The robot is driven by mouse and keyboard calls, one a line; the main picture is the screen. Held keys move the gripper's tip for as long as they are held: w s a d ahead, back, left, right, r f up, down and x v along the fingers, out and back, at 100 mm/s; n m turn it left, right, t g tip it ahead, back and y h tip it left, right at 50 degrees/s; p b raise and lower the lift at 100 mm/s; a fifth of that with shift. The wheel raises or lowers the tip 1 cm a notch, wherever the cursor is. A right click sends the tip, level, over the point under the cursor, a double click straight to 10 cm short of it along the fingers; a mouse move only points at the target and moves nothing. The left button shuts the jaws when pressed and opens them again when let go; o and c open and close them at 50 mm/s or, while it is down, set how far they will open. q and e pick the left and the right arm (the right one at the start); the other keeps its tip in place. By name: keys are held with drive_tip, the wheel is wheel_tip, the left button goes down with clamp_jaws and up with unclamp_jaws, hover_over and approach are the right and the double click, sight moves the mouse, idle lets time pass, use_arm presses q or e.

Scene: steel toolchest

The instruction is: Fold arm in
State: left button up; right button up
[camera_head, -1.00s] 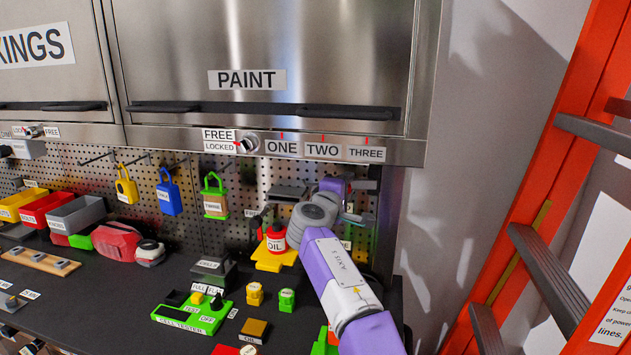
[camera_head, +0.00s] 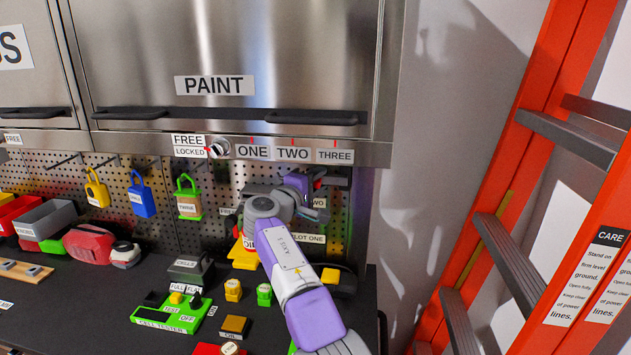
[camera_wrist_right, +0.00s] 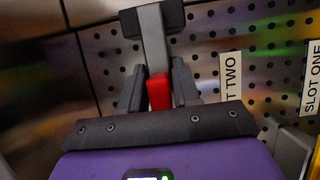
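My right arm reaches in from the bottom of the head view to the pegboard below the PAINT cabinet. Its gripper (camera_head: 317,192) is small and partly hidden there, left of the SLOT TWO label. In the right wrist view the two dark fingers of the gripper (camera_wrist_right: 158,88) stand apart. A grey bar with a black end (camera_wrist_right: 153,40) and a red part (camera_wrist_right: 159,92) shows between them, close to both. I cannot tell whether the fingers touch it. My left gripper is not in view.
The bench (camera_head: 90,300) holds a green cell tester (camera_head: 170,315), yellow and green small blocks, and bins at left. Padlocks (camera_head: 143,197) hang on the pegboard. An orange ladder (camera_head: 505,170) stands at right. The PAINT cabinet (camera_head: 240,50) overhangs the gripper.

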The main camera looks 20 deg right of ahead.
drive_tip(key=shift+o, duration=0.9)
drive_tip(key=shift+d, duration=0.15)
drive_tip(key=b+v, duration=0.2)
drive_tip(key=v, duration=0.5)
drive_tip(key=shift+s+a, duration=0.2)
